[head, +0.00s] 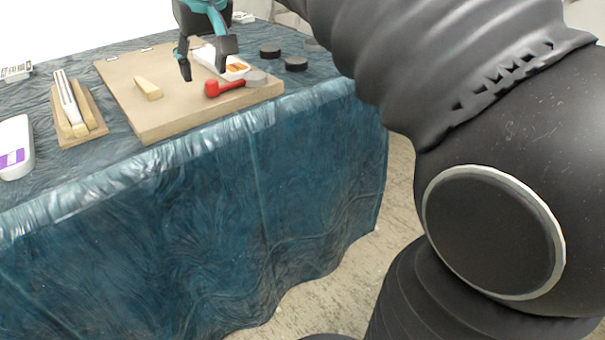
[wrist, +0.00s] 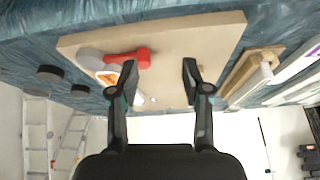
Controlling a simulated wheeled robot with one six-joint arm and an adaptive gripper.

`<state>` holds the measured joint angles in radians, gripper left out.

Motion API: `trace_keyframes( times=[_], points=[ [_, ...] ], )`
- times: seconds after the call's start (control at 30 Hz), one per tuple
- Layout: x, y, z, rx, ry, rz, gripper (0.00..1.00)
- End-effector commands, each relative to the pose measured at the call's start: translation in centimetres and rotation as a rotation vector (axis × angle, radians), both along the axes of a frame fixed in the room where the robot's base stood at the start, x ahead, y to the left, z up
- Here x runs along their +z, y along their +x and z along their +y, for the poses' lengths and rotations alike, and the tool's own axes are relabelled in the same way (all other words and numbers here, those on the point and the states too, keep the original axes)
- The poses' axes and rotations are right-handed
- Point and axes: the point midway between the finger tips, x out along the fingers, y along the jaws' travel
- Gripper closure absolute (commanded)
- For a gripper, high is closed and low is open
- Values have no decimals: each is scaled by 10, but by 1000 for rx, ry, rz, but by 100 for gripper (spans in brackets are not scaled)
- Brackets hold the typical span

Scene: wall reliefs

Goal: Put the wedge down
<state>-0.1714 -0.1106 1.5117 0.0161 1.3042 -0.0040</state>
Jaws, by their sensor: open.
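A small pale wooden wedge (head: 148,88) lies on the left part of the wooden board (head: 165,118) in the head view. My gripper (head: 206,62) is open and empty above the board, to the right of the wedge and apart from it. In the wrist view my gripper (wrist: 160,78) has its two fingers spread, with bare board (wrist: 185,35) beyond them. I cannot make out the wedge clearly there; the right finger may hide it.
A red tool (head: 228,87) with a grey end and a white bottle (head: 236,68) with an orange label lie on the board's right side. Dark discs (head: 296,64) sit to the right. A wooden holder (head: 80,127) and a white container (head: 16,148) stand left.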

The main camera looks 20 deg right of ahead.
Motion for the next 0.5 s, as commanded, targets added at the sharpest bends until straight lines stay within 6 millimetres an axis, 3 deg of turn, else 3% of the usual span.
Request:
trace_keyframes(
  times=[0.03,0.27,0.5],
  points=[
    [-10,-20,-10,-16,0,-5,52],
    [-74,-98,-47,-82,-3,-27,52],
    [-157,-175,-72,-145,-7,-48,52]
  ],
)
